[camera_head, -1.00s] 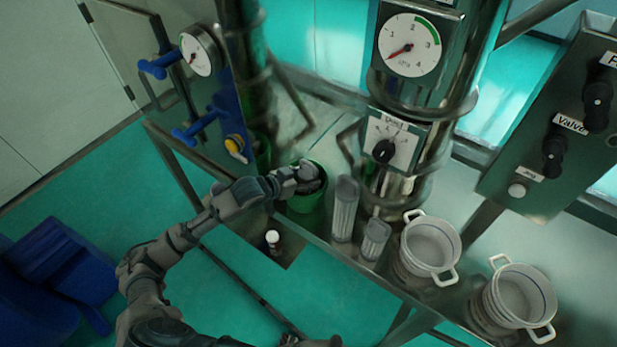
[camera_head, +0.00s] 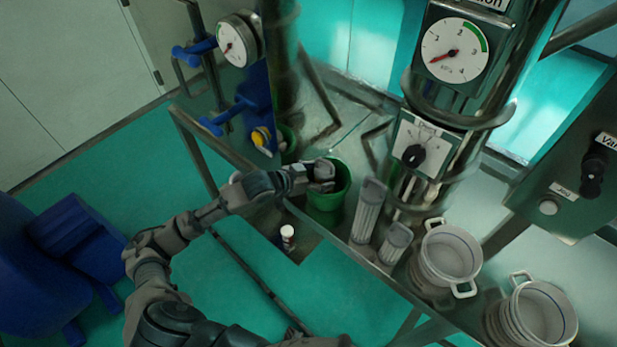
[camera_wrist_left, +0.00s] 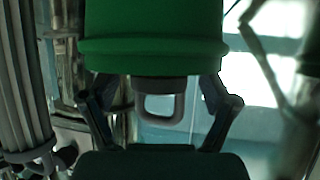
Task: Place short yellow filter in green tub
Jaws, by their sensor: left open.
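The green tub (camera_head: 327,198) stands on the steel ledge and fills the top of the left wrist view (camera_wrist_left: 150,50). My left gripper (camera_head: 322,177) is at the tub's rim, overlapping its left part. In the wrist view its fingers (camera_wrist_left: 160,95) are spread, with a dark grey loop between them; I cannot tell what the loop belongs to. Two greyish ribbed cylinders, a taller one (camera_head: 368,212) and a shorter one (camera_head: 394,243), stand right of the tub. No filter looks clearly yellow. The tub's bottom is hidden. My right gripper is not identifiable.
A small white-capped item (camera_head: 287,238) is left of the tub. A steel column with a gauge (camera_head: 455,50) rises behind. Blue bins (camera_head: 80,235) stand at left.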

